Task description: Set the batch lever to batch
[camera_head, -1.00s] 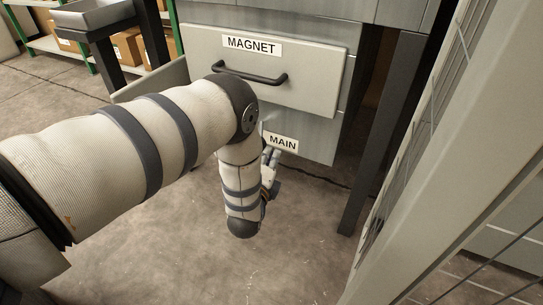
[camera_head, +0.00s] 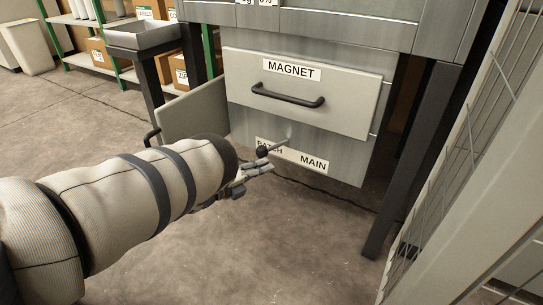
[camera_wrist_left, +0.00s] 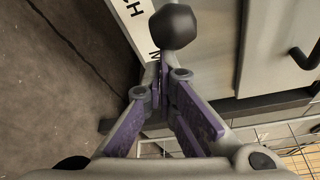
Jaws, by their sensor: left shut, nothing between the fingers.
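The batch lever (camera_head: 276,147) is a thin rod with a black ball knob, on the grey cabinet front below the MAGNET drawer. The rod slants down to the left, and its knob overlaps the partly hidden BATCH label (camera_head: 262,143). The MAIN label (camera_head: 313,163) is to the right and clear of the knob. My left gripper (camera_head: 269,167) is shut and empty, just below the knob in the head view. In the left wrist view the black knob (camera_wrist_left: 172,27) is just beyond the closed fingertips (camera_wrist_left: 164,72); whether they touch it I cannot tell. My right gripper is out of view.
The MAGNET drawer (camera_head: 350,105) with its black handle (camera_head: 287,97) is above the lever. A grey panel with a handle (camera_head: 195,112) stands out at the left. A dark post (camera_head: 408,165) and mesh fence (camera_head: 450,150) bound the right. The floor in front is open.

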